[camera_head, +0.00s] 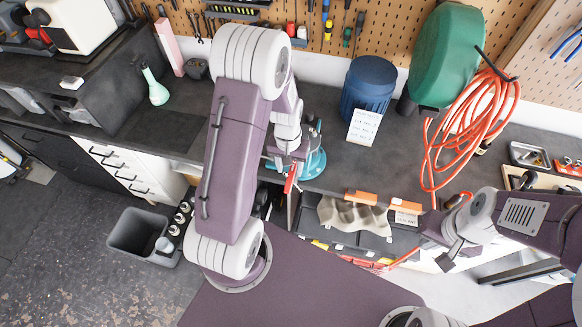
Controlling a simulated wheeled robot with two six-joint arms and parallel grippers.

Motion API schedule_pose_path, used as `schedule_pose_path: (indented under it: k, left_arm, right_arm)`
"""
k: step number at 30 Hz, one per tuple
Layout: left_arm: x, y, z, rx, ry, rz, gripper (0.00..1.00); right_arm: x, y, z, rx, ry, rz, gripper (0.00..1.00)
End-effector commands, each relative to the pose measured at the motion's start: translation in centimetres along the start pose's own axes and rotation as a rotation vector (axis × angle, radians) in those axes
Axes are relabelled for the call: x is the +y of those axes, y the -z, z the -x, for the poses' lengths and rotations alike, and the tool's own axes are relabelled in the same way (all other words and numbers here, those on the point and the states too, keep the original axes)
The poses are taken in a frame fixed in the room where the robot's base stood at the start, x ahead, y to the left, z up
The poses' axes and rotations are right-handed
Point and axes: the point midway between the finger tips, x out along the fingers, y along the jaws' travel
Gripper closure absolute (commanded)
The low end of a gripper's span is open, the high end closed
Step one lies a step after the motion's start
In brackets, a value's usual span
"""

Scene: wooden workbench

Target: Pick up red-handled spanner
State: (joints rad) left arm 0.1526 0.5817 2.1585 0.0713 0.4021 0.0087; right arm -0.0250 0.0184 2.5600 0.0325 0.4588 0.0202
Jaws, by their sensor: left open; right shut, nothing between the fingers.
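A thin red-handled item (291,179), possibly the spanner, shows at the bench's front edge, just below my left gripper (285,163). It is too small to identify surely, and I cannot tell if the gripper touches it. My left gripper is open and points down, its fingers partly hidden by my own wrist. My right gripper (446,258) is shut and empty, at the right over the bench's front edge. Another thin red strip (403,258) lies left of it; I cannot tell what it is.
A teal vise-like base (314,163) stands beside my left gripper. A blue bin (368,88), a white note card (364,126) and an orange coiled cable (470,125) occupy the bench. A grey bin (136,231) stands at left.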

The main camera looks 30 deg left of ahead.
Motion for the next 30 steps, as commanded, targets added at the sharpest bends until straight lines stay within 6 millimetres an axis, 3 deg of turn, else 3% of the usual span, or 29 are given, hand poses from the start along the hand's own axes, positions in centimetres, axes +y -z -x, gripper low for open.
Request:
schedule_pose_path:
  k: [4,10,11,15,30]
  left_arm:
    - [0.1,0.0,-1.4,0.000,0.000,-0.001,0.55]
    - [0.1,0.1,-1.6,0.002,0.000,-0.001,0.55]
    - [0.1,0.1,-1.6,0.002,0.000,-0.001,0.60]
    - [0.1,0.1,-1.6,0.002,0.000,-0.001,0.99]
    - [0.1,0.0,-1.6,0.001,0.000,-0.001,1.00]
  right_arm:
    - [0.0,0.1,0.5,0.000,0.000,0.000,1.00]
    - [0.0,0.0,0.4,-0.001,0.000,0.000,1.00]
    - [0.0,0.0,0.4,-0.001,0.000,0.000,1.00]
    - [0.0,0.0,0.4,-0.001,0.000,0.000,1.00]
    - [0.0,0.0,0.4,-0.001,0.000,0.000,1.00]
